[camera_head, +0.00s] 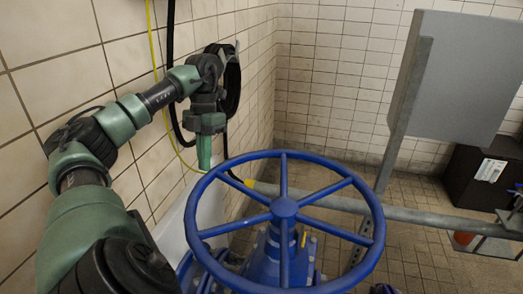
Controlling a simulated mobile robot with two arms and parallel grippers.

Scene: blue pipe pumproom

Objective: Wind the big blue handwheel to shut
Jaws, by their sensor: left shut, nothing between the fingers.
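The big blue handwheel (284,208) lies nearly flat in the lower middle, with spokes running from its hub to the rim. It sits on top of a blue valve body (268,262), partly hidden below the wheel. My left arm comes in from the left, and my left gripper (204,166) points down, shut and empty. In the picture it is just above and left of the wheel's far left rim; I see no clear contact. My right gripper does not show.
A tiled wall with a hanging black hose (232,85) and a yellow cable stands behind my left arm. A grey pipe (425,217) runs right behind the wheel. A grey panel (455,75) on a post and a dark cabinet (478,178) stand at the right.

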